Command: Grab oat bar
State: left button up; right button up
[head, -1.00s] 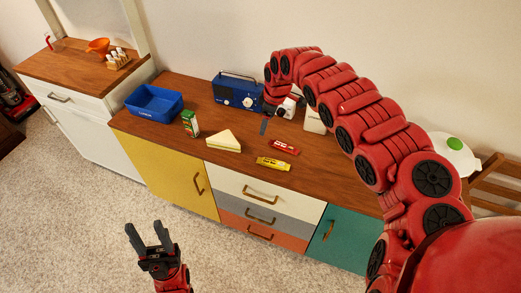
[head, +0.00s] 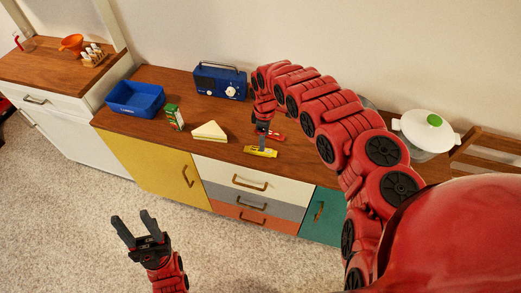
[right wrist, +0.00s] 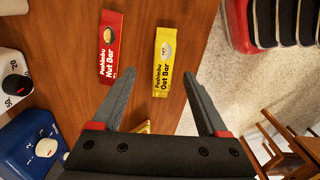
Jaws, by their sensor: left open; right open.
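The yellow oat bar (head: 260,152) lies near the front edge of the wooden counter; its label is readable in the right wrist view (right wrist: 162,60). The red nut bar (head: 278,136) lies just behind it, and left of it in the right wrist view (right wrist: 109,48). My right gripper (head: 263,138) is open and empty, pointing down just above the oat bar. In the right wrist view its fingers (right wrist: 159,76) stand on either side of the bar's line, without a grip on it. My left gripper (head: 134,228) is open and empty, over the carpet in front of the cabinet.
A white lidded pot (head: 425,132) is at the right. The carpet in front is clear.

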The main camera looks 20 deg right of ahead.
aim_at(253, 150)
jog(key=shift+f, duration=0.35)
jog(key=shift+a+f+p, duration=0.1)
jog(key=shift+f+p, duration=0.1)
jog(key=shift+p, duration=0.15)
jog(key=f, duration=0.1)
jog(key=f+p, duration=0.1)
jog(key=f, duration=0.1)
jog(key=shift+s+a+f, duration=0.1)
jog(key=shift+s+a, duration=0.05)
jog(key=shift+s, duration=0.2)
jog(key=shift+f, duration=0.7)
jog(key=shift+c, duration=0.2)
grip_shut()
